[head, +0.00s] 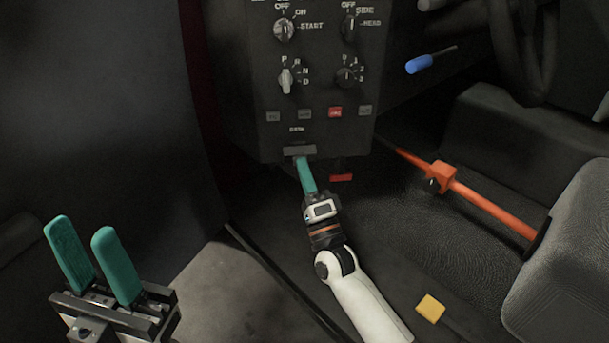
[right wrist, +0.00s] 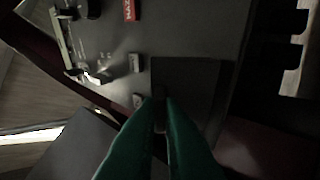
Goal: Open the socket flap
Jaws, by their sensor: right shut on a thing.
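The socket flap (head: 300,151) shows in the head view as a narrow dark strip low on the black control panel. In the right wrist view it is a dark square plate (right wrist: 196,82) beyond the fingers. My right gripper (head: 299,160) is at the flap's lower edge, its green fingers (right wrist: 160,108) shut on a small part of it. The fingertips hide part of that edge, and I cannot tell how far the flap is tilted. My left gripper (head: 82,229) is open and empty at the lower left, well away from the panel.
The control panel (head: 318,85) carries knobs and a row of small buttons above the flap. An orange bar (head: 490,208) crosses the floor at right. A seat (head: 565,260) stands at right.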

